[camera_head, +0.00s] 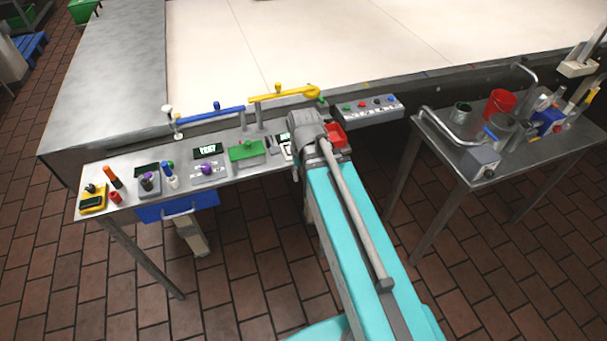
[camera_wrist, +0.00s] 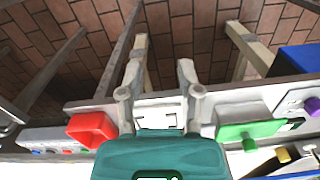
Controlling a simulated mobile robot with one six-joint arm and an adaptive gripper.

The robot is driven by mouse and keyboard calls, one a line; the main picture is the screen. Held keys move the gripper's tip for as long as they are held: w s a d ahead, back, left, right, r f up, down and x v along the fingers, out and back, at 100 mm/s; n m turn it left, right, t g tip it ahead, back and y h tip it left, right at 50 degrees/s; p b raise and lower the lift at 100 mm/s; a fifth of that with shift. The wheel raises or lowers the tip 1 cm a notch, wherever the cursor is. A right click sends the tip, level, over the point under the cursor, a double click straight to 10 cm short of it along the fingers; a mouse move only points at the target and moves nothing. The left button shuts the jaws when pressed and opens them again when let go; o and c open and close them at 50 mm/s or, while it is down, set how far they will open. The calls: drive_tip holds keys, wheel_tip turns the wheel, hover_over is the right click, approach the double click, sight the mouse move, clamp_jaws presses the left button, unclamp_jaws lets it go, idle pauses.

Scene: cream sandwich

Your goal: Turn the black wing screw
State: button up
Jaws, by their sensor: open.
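I cannot make out a black wing screw for certain in either view. A small dark knob (camera_head: 90,188) stands on a yellow box (camera_head: 93,204) at the left end of the narrow bench; its shape is too small to tell. My gripper (camera_wrist: 160,88) is open in the wrist view, its two fingers apart with nothing held. Between and beyond them is a pale fixture (camera_wrist: 160,113) with small dark slots. In the head view my arm covers the fingers, over the right part of the bench, far from the yellow box.
A red bin (camera_wrist: 92,129) and a green block (camera_wrist: 245,132) flank my gripper. The narrow bench (camera_head: 128,208) holds several small devices, with blue and yellow handled pipes (camera_head: 210,116) behind. A button box (camera_head: 368,109) and a cluttered side table (camera_head: 452,160) stand to the right.

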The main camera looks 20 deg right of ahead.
drive_tip(key=shift+s+a+n, duration=0.4)
drive_tip(key=shift+s+a, duration=0.2)
drive_tip(key=shift+s, duration=0.15)
drive_tip(key=shift+o, duration=0.8)
